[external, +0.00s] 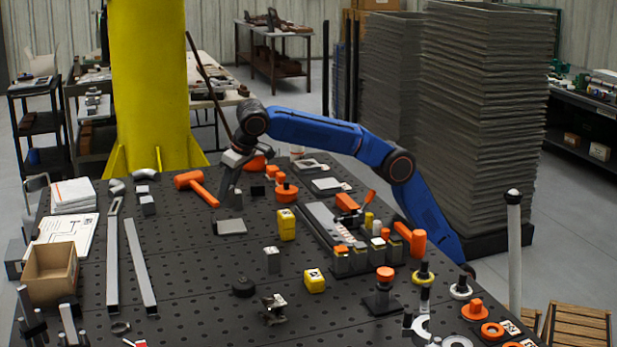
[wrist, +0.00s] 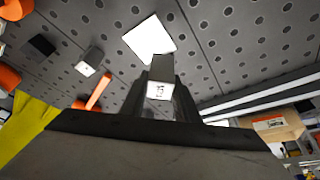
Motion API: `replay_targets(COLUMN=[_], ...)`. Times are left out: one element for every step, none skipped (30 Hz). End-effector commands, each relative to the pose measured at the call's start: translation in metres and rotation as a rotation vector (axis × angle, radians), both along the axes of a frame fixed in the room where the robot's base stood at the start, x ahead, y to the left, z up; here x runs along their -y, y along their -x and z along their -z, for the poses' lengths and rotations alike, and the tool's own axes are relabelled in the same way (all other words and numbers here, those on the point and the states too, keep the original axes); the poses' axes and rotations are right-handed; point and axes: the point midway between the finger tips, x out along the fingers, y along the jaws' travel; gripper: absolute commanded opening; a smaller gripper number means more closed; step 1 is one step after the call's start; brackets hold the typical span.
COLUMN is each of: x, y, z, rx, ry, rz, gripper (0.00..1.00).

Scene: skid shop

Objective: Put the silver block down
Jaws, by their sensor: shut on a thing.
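My gripper (external: 228,194) points down over the left back part of the dark perforated table (external: 190,265). In the wrist view my gripper (wrist: 170,98) is shut on the silver block (wrist: 160,88), a small grey block with a marked pale end face. In the external view the silver block (external: 237,199) is small and partly hidden by the jaws, close above the tabletop. I cannot tell whether it touches the table.
An orange hammer (external: 197,186) lies left of my gripper. A yellow block (external: 287,225) stands to the right. Another grey block (external: 272,260) stands nearer the front. Two long bars (external: 140,265) and a cardboard box (external: 50,270) are at left. Bare table lies between the bars and the plate.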

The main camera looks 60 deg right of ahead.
Motion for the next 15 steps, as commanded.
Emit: replay_targets(x=[0.008,0.012,0.015,0.017,0.019,0.021,0.022,0.023,0.024,0.024,0.024,0.024,0.024,0.024,0.023], y=[-0.008,-0.011,-0.014,-0.016,-0.017,-0.019,-0.02,-0.02,-0.021,-0.021,-0.02,-0.02,-0.02,-0.02,-0.02], z=[0.0,0.0,0.0,0.0,0.0,0.002,0.003,0.006,0.011,0.014,0.018,0.022,0.026,0.03,0.034], rx=[0.0,0.0,0.001,0.0,0.0,0.0,0.0,-0.001,-0.001,0.0,-0.001,0.0,-0.001,-0.001,-0.001], ry=[-0.001,0.0,0.0,0.0,0.0,0.0,0.0,0.001,0.001,0.001,0.001,0.0,0.001,0.001,0.002], rz=[0.015,0.021,0.027,0.031,0.035,0.038,0.039,0.04,0.042,0.042,0.042,0.041,0.042,0.042,0.041], gripper=[0.0,0.0,0.0,0.0,0.0,0.0,0.0,0.0,0.0,0.0,0.0,0.0,0.0,0.0,0.0])
